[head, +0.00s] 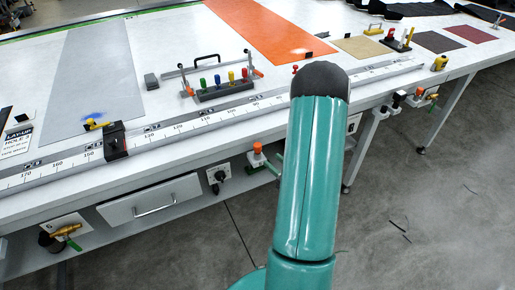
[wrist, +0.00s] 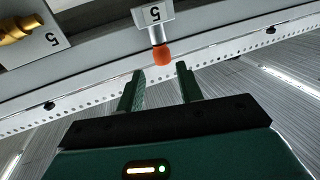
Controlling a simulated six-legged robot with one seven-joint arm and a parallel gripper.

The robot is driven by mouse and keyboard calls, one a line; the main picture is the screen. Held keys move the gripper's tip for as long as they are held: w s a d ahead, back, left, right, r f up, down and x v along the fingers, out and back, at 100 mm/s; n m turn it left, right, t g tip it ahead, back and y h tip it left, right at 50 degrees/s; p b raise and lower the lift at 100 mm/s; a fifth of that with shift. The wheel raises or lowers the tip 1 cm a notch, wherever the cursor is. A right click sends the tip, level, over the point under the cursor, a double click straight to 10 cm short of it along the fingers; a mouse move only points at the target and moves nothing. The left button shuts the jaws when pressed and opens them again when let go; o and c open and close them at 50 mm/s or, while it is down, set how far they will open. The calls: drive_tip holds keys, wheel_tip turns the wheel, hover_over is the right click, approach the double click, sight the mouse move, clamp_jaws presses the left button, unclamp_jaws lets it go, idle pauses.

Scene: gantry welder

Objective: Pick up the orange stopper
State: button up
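An orange stopper (wrist: 161,55) shows in the wrist view, at the end of a short grey stem below a bracket with a label 5. My gripper (wrist: 160,69) is open, with its two dark green fingers apart. The stopper appears just beyond the fingertips, between their lines, and nothing is held. In the head view, one orange knob (head: 257,147) is under the table's front edge and another orange piece (head: 419,92) is at the right. I cannot tell which one the wrist view shows. My teal arm hides my gripper in the head view.
A brass fitting (wrist: 14,30) on a plate labelled 5 is at the wrist view's upper left. A perforated rail (wrist: 90,94) runs across behind the fingers.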

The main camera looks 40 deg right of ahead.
sight(260, 150)
drive_tip(key=w, duration=0.9)
drive_tip(key=shift+w, duration=0.15)
drive_tip(key=c, duration=0.7)
drive_tip(key=shift+r, duration=0.2)
